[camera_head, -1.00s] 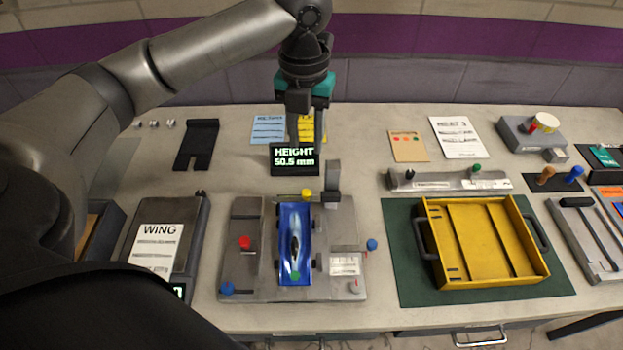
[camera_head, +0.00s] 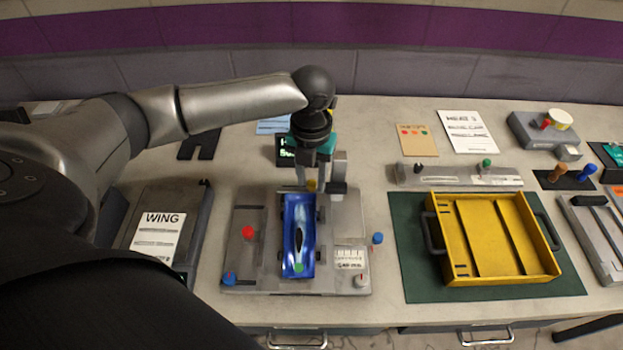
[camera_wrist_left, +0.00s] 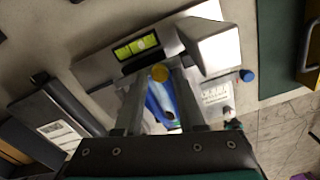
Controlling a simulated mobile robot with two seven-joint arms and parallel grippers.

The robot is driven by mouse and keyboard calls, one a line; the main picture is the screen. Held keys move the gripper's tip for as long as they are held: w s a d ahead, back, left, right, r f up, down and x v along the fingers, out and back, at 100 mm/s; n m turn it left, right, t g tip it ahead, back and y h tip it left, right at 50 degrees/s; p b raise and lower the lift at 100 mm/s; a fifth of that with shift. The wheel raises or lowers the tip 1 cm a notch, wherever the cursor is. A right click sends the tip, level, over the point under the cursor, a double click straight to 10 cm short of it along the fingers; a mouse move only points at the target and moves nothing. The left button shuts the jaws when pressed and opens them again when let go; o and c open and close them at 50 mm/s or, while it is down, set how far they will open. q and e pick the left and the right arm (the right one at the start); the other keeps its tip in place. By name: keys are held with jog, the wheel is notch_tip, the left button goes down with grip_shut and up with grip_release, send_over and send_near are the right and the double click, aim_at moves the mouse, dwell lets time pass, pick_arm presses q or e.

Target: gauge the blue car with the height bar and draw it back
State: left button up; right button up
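The blue car (camera_head: 298,235) sits lengthwise on the grey gauge fixture (camera_head: 245,275); its nearer end has a green spot. The height bar's upright post (camera_head: 340,170) stands at the back right of the fixture. A yellow knob (camera_head: 311,186) is at the car's far end. My left gripper (camera_head: 310,183) points down at the knob. In the left wrist view its fingers (camera_wrist_left: 157,85) are apart, with the yellow knob (camera_wrist_left: 160,73) between or just beyond the tips; I cannot tell which. My right gripper is not in view.
A red knob (camera_head: 248,232) and blue knobs sit around the fixture. The wing scale (camera_head: 185,240) stands to the left. A yellow tray (camera_head: 505,280) lies on a green mat (camera_head: 410,290) to the right. A grey bar with small knobs (camera_head: 455,178) lies behind the tray.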

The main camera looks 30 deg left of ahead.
pick_arm(q)
jog(key=shift+f, duration=0.25)
grip_shut()
dwell(1.4)
